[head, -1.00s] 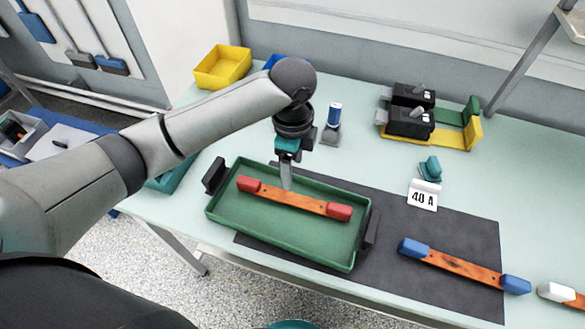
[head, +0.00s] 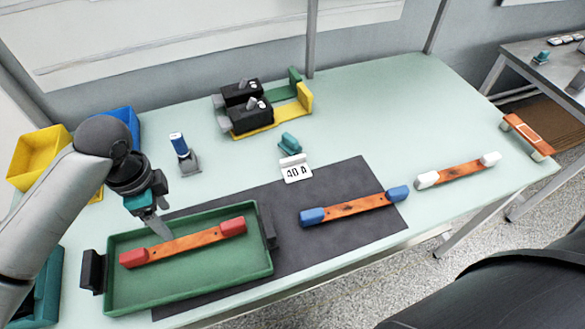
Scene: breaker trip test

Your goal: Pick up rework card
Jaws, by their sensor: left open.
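No card marked as rework can be made out. The one card I can read is a white "40 A" card (head: 297,174), standing on the table in front of a small teal block (head: 290,142). My left gripper (head: 161,230) is open and points down over the left part of the green tray (head: 190,281), close to a red-ended orange bar (head: 190,243) in it. Whether it touches the bar I cannot tell. It is well left of the "40 A" card. My right gripper is not in view.
A blue-ended bar (head: 355,207) lies on the dark mat (head: 330,180); a white-ended bar (head: 458,173) and an orange piece (head: 527,135) lie farther right. Black breakers (head: 250,116) stand behind. Bins (head: 37,155) are at left. A grey side table (head: 530,70) stands at right.

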